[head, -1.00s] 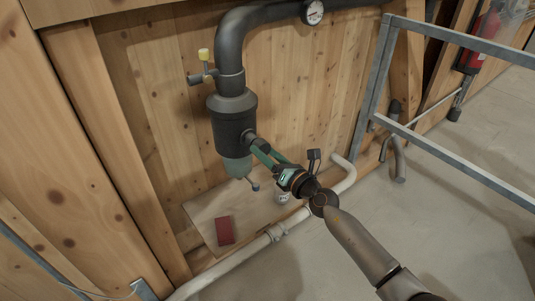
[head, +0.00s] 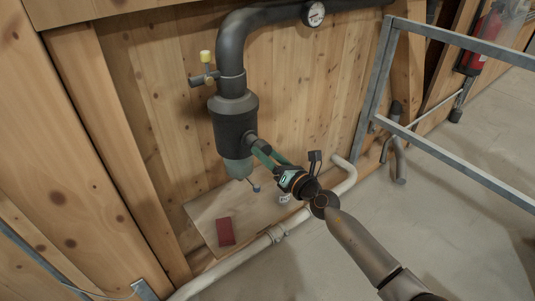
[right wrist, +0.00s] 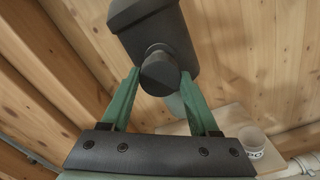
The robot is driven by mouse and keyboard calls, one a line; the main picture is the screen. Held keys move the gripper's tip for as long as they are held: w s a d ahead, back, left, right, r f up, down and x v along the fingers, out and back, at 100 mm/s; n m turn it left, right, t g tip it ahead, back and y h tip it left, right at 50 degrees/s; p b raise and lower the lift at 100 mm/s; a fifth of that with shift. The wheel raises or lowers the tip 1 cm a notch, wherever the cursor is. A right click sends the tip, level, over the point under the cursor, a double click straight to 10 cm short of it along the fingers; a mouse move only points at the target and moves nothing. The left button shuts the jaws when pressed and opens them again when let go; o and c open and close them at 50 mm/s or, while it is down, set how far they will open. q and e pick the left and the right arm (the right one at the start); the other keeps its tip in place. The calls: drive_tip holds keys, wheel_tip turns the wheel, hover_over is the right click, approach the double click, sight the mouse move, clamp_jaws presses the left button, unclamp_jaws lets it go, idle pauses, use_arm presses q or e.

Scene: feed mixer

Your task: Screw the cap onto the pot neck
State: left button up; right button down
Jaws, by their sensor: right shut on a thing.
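The pot (head: 234,122) is a dark cylinder with a pale green bowl below it, hanging from a thick black pipe on the wooden wall. Its short neck (right wrist: 158,49) sticks out of the side in the right wrist view. The round black cap (right wrist: 160,76) sits at the neck's end, in line with it; I cannot tell how far the threads engage. My right gripper (head: 257,149) reaches in from the lower right, its green fingers shut on the cap from both sides. The cap is largely hidden by the fingers in the head view. My left gripper is not in view.
A wooden board (head: 205,212) below the pot carries a red block (head: 225,231) and a white cup (right wrist: 252,142). A pale pipe (head: 275,236) runs along its front. A yellow-topped valve (head: 205,57) is upper left. A metal rail frame (head: 455,165) stands at right.

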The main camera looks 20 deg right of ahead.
sight(265, 152)
drive_tip(key=shift+b+x, duration=0.4)
drive_tip(key=shift+x, duration=1.2)
idle(0.4)
drive_tip(key=shift+c, duration=0.3)
unclamp_jaws()
drive_tip(key=shift+s+d, duration=0.15)
drive_tip(key=shift+s, duration=0.2)
drive_tip(key=p+v, duration=0.2)
drive_tip(key=v, duration=0.9)
drive_tip(key=shift+s, duration=0.4)
drive_tip(key=shift+d, duration=0.1)
